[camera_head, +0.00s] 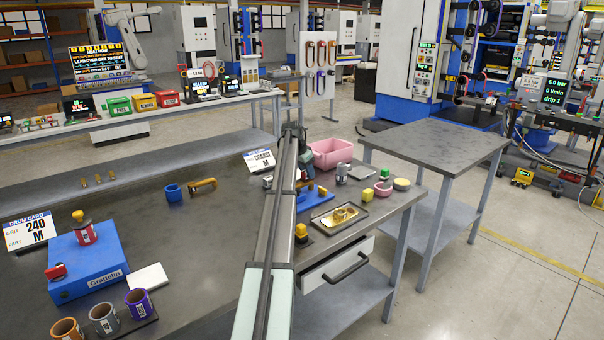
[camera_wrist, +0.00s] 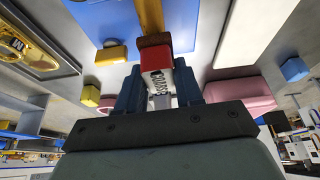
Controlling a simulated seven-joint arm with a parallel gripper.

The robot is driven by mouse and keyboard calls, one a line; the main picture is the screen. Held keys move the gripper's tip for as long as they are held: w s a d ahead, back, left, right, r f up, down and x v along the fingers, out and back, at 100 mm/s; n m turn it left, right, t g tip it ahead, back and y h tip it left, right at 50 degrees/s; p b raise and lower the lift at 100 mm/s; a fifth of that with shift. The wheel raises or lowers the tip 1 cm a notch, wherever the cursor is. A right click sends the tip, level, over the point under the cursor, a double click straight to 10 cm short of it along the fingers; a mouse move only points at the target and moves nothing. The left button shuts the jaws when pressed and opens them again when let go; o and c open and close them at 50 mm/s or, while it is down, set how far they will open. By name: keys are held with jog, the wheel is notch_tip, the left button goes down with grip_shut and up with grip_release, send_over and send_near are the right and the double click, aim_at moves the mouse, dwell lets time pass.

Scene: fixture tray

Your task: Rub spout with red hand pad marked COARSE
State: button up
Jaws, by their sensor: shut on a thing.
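My gripper (camera_wrist: 160,68) is shut on a red hand pad (camera_wrist: 182,46) in the wrist view. The pad has a white label with dark lettering that looks like COARSE, and a brown face at its far end. A brass-coloured spout (camera_wrist: 150,14) stands out over a blue base (camera_wrist: 100,18), right beyond the brown face. The two overlap in this view; I cannot tell whether they touch. In the head view the blue base (camera_head: 318,199) lies to the right of my arm, which hides much of the gripper and the pad.
A dark tray (camera_head: 322,225) with a brass part lies in front of the base. A pink bin (camera_head: 332,152) stands behind. A yellow block (camera_head: 367,195), a green block (camera_head: 384,174) and a pink bowl (camera_head: 383,188) stand to the right. The bench left of my arm has clear room.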

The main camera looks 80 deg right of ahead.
jog(key=shift+s+d, duration=0.35)
jog(key=shift+d, duration=0.05)
jog(key=shift+w+a, duration=2.25)
jog(key=shift+a, duration=0.15)
jog(key=shift+w+a+r, duration=0.1)
jog(key=shift+w+r, duration=0.05)
notch_tip(320, 180, up, 8)
